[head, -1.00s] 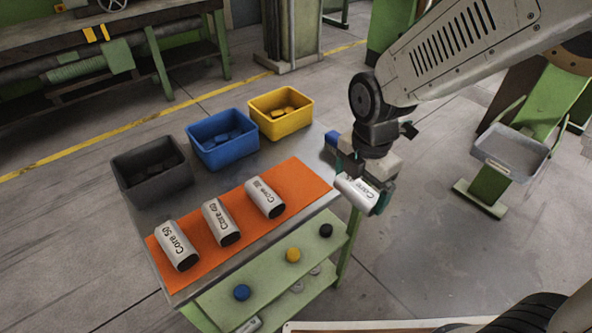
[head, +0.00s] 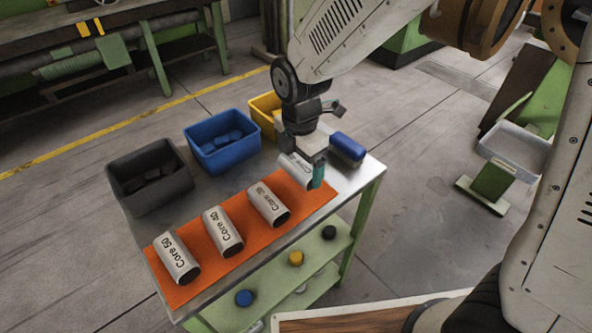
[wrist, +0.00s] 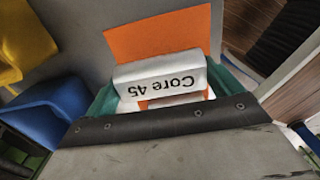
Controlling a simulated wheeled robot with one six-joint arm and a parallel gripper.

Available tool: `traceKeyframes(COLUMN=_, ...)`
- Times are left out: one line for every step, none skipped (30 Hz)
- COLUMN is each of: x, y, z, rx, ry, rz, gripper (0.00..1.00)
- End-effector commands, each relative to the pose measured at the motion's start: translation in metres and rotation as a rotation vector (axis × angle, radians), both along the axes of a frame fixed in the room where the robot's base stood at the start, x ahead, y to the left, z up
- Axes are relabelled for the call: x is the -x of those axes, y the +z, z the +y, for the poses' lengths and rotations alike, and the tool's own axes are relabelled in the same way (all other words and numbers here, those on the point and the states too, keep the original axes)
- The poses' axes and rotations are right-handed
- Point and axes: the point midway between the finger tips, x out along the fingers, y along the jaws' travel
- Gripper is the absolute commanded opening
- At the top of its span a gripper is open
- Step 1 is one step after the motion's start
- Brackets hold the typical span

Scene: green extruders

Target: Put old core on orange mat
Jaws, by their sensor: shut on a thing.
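My gripper (head: 306,170) is shut on a white core (head: 293,166) over the right end of the orange mat (head: 196,276). In the wrist view this core (wrist: 162,82) reads "Core 45" and lies between the green fingers, with the orange mat (wrist: 160,38) behind it. I cannot tell whether it touches the mat. Three more white cores lie in a row on the mat: "Core 50" (head: 176,257), "Core 40" (head: 223,230) and one that seems to read "Core 38" (head: 268,203).
A black bin (head: 150,192), a blue bin (head: 222,155) and a yellow bin (head: 264,118) stand along the table's back edge. A blue object (head: 347,148) lies right of my gripper. Blue, yellow and black caps sit on the green shelf (head: 290,272) below.

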Motion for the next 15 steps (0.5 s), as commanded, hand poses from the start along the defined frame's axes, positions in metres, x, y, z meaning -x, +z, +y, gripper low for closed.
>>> traceKeyframes(x=0.001, y=-0.011, z=-0.002, rx=0.003, ry=-0.001, rz=0.005, gripper=0.51)
traceKeyframes(x=0.001, y=-0.016, z=-0.003, rx=0.003, ry=-0.002, rz=0.006, gripper=0.51)
traceKeyframes(x=0.001, y=-0.023, z=-0.003, rx=0.003, ry=-0.003, rz=0.006, gripper=0.51)
traceKeyframes(x=0.001, y=-0.027, z=-0.003, rx=0.003, ry=-0.003, rz=0.004, gripper=0.51)
traceKeyframes(x=0.001, y=-0.03, z=-0.003, rx=0.003, ry=-0.003, rz=0.004, gripper=0.51)
traceKeyframes(x=0.0, y=-0.033, z=-0.003, rx=0.002, ry=-0.003, rz=0.003, gripper=0.51)
traceKeyframes(x=0.0, y=-0.034, z=-0.003, rx=0.001, ry=-0.003, rz=0.002, gripper=0.51)
traceKeyframes(x=0.0, y=-0.034, z=-0.003, rx=0.001, ry=-0.002, rz=0.001, gripper=0.51)
traceKeyframes(x=0.0, y=-0.034, z=-0.003, rx=0.001, ry=-0.002, rz=0.001, gripper=0.51)
traceKeyframes(x=0.0, y=-0.034, z=-0.003, rx=0.001, ry=-0.002, rz=0.001, gripper=0.51)
traceKeyframes(x=0.0, y=-0.034, z=-0.003, rx=0.001, ry=-0.002, rz=0.001, gripper=0.51)
traceKeyframes(x=0.0, y=-0.034, z=-0.003, rx=0.001, ry=-0.002, rz=0.001, gripper=0.51)
traceKeyframes(x=0.0, y=-0.034, z=-0.003, rx=0.001, ry=-0.002, rz=0.001, gripper=0.51)
traceKeyframes(x=0.0, y=-0.034, z=-0.003, rx=0.001, ry=-0.002, rz=0.001, gripper=0.51)
traceKeyframes(x=0.0, y=-0.035, z=-0.003, rx=0.001, ry=-0.002, rz=0.002, gripper=0.51)
